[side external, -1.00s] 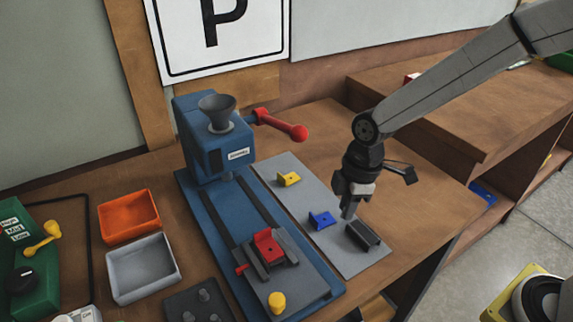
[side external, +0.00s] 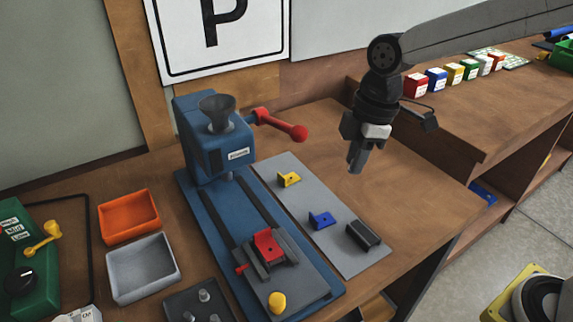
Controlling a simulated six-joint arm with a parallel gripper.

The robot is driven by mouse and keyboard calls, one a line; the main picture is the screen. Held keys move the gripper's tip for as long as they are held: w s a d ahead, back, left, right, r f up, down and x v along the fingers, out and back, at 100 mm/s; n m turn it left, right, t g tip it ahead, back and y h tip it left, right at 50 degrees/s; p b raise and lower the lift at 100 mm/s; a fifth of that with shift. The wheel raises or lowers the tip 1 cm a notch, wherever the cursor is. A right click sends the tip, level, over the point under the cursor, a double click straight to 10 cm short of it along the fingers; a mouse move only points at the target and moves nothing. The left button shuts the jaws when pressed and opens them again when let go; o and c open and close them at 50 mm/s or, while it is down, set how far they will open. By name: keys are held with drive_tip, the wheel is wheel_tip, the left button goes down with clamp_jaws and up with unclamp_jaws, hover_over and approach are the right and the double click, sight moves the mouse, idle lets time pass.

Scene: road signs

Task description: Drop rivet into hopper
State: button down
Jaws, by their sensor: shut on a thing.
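The hopper (side external: 221,110) is a dark grey funnel on top of the blue press (side external: 213,135), at the left centre. My gripper (side external: 355,168) hangs in the air above the right side of the bench, well right of the hopper. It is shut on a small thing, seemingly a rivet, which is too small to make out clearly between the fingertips. Several grey rivets (side external: 204,296) stand in a dark tray (side external: 178,305) at the bottom edge.
The press has a red-knobbed lever (side external: 290,130) on its right. A grey plate (side external: 345,258) holds a yellow bracket (side external: 288,180), a blue bracket (side external: 321,220) and a black bracket (side external: 363,236). An orange bin (side external: 130,215) and a grey bin (side external: 142,268) stand left.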

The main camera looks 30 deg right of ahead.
wheel_tip(320, 180, up, 17)
drive_tip(key=w+a+t+y, duration=0.1)
drive_tip(key=w+a, duration=0.6)
drive_tip(key=w, duration=0.4)
drive_tip(key=w+a+t+y, duration=0.1)
drive_tip(key=w+a, duration=0.7)
drive_tip(key=w, duration=0.3)
drive_tip(key=shift+t+y, duration=0.3)
drive_tip(key=shift+s+d+f, duration=0.15)
drive_tip(key=shift+f, duration=2.5)
drive_tip(key=shift+f, duration=0.15)
drive_tip(key=shift+f, duration=1.5)
